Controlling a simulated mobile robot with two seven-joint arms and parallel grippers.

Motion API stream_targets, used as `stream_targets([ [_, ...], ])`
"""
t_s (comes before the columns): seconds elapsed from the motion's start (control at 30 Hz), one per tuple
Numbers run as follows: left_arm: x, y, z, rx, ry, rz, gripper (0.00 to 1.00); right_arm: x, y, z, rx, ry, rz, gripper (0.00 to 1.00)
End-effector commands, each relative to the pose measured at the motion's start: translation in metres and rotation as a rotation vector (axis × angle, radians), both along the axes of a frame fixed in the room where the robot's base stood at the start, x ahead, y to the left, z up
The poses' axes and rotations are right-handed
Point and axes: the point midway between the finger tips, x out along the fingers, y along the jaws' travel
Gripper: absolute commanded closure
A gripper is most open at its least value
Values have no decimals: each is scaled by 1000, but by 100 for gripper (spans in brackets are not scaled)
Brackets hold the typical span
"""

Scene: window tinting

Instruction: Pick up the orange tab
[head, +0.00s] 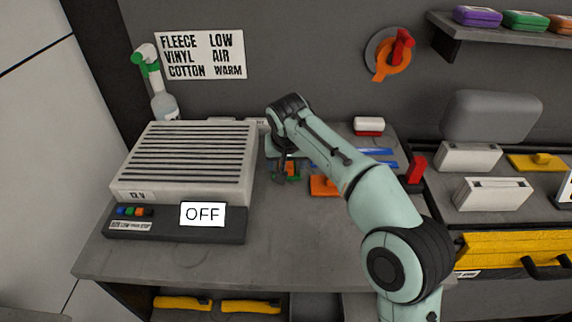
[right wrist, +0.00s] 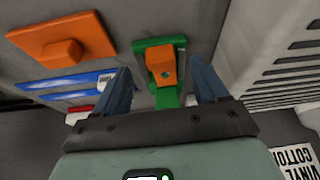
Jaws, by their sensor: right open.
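A small orange tab (right wrist: 166,62) with a hole in it stands on a green piece (right wrist: 147,45) in the right wrist view. In the head view the green piece (head: 292,177) is partly hidden by my right gripper (head: 284,168). In the right wrist view my right gripper (right wrist: 161,72) is open, with one blue-grey finger on each side of the orange tab. Contact cannot be made out. A larger orange plate with a raised block (right wrist: 62,45) lies to the left; it also shows in the head view (head: 322,186). My left gripper is not in view.
A grey slatted unit (head: 185,160) with an OFF sign (head: 203,214) stands left of my gripper. Blue strips (head: 378,156), a red-and-white block (head: 368,126) and a red block (head: 416,169) lie to the right. The bench front (head: 285,235) is clear.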

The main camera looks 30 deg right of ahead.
Motion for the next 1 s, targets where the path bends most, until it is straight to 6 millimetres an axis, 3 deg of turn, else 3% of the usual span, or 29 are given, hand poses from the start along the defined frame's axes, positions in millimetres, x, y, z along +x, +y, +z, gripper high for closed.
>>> stream_targets([
  [0.2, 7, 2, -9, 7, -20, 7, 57, 10, -6, -32, -1, 3, -1, 28],
  [0.43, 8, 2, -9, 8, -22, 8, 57, 12, -6, -33, 0, 0, 0, 28],
  [0.47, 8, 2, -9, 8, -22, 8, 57, 11, -6, -33, 0, 0, 0, 34],
  [0.6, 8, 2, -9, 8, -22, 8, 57, 11, -6, -32, 0, 0, 0, 80],
  [0.63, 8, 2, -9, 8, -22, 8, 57, 11, -6, -32, 0, 0, 0, 87],
  [0.7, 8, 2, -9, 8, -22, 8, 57, 11, -6, -32, 0, 0, 0, 92],
  [1.0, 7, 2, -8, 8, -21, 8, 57, 9, -5, -29, 0, -1, 0, 92],
])
